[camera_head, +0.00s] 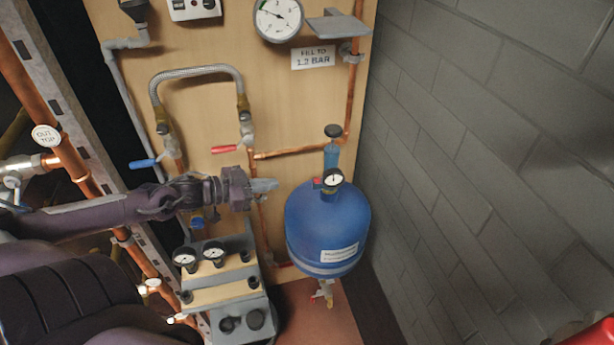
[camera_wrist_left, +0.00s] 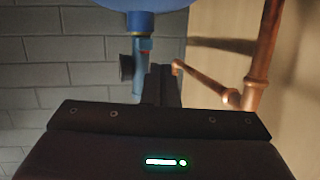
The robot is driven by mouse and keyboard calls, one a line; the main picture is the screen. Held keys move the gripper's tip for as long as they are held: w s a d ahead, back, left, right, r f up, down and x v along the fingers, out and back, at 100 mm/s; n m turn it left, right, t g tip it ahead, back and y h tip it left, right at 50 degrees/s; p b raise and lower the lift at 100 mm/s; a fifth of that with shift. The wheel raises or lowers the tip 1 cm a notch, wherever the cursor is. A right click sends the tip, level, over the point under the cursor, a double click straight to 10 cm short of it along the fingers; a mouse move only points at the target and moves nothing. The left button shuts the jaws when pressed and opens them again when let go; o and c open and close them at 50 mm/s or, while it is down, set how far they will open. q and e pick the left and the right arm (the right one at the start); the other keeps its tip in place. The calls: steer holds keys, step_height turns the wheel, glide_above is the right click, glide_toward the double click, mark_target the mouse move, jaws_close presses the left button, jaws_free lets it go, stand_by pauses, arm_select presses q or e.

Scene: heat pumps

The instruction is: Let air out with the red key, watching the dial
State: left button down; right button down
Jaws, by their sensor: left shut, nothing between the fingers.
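The blue tank (camera_head: 322,225) hangs low on the wooden panel, with a small round dial (camera_head: 333,179) on its neck. A small red piece, which looks like the red key (camera_head: 317,184), sits just left of the dial. In the left wrist view a small red piece (camera_wrist_left: 147,44) shows by the blue neck, with a dark disc (camera_wrist_left: 126,67) beside it. My left gripper (camera_head: 266,186) is shut and empty, left of the dial and apart from it in the head view. Its fingers (camera_wrist_left: 162,85) point toward the neck. The dial's reading is too small to tell.
A larger gauge (camera_head: 279,16) is above a sign (camera_head: 313,56) reading "fill to 1.2 bar". Copper pipe (camera_head: 297,151) runs behind the tank. A block wall (camera_head: 480,150) stands right.

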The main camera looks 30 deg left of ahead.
mark_target(317, 180)
arm_select(q)
steer(key=shift+d+r+m+g+h, duration=0.15)
steer(key=shift+r+m+g+h, duration=0.35)
steer(key=shift+r, duration=0.3)
steer(key=shift+d+r+m+g+h, duration=0.15)
steer(key=shift+r+m+g+h, duration=0.15)
steer(key=shift+r+h, duration=0.4)
steer(key=shift+r, duration=0.1)
steer(key=shift+b+x, duration=3.5)
steer(key=shift+x, duration=1.5)
steer(key=shift+w+a, duration=0.1)
